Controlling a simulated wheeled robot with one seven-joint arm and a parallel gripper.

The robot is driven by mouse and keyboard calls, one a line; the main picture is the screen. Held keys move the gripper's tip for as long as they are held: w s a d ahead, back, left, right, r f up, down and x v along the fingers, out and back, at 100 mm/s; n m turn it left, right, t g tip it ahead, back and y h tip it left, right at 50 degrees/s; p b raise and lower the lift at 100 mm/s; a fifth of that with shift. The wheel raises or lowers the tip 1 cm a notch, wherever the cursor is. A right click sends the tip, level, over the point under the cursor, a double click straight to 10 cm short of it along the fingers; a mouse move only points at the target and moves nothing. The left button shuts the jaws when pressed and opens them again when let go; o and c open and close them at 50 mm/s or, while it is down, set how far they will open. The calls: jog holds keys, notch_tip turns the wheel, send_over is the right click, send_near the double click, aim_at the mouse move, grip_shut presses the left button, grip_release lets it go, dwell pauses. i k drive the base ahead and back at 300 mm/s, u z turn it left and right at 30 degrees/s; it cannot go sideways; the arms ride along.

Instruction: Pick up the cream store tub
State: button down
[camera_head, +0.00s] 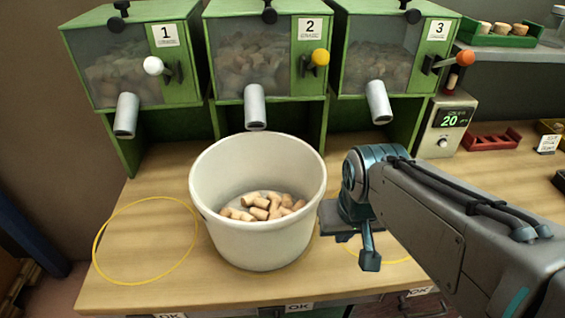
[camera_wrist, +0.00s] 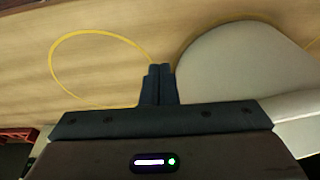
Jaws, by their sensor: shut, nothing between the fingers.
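The cream tub (camera_head: 258,235) stands upright on the wooden bench under dispenser 2, with several corks (camera_head: 262,207) lying on its floor. My gripper (camera_head: 369,258) is low over the bench just right of the tub, apart from its wall in the head view. In the wrist view my gripper (camera_wrist: 160,72) has its two fingers together, with nothing between them. The tub (camera_wrist: 240,65) fills the right side of that view, beside the fingertips. The side of the tub away from the head camera is partly hidden.
Three green dispensers, numbered 1 (camera_head: 164,37), 2 and 3, stand behind, with metal spouts overhanging the bench. A yellow ring (camera_head: 96,240) marks clear bench at left. Another yellow ring (camera_wrist: 52,62) is partly under my arm. A counter box (camera_head: 447,125) reads 20 at right.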

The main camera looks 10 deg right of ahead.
aim_at(257, 195)
jog(key=k, duration=0.5)
jog(key=z, duration=1.95)
jog(key=k, duration=1.1)
jog(key=u, duration=1.95)
jog(key=i, duration=1)
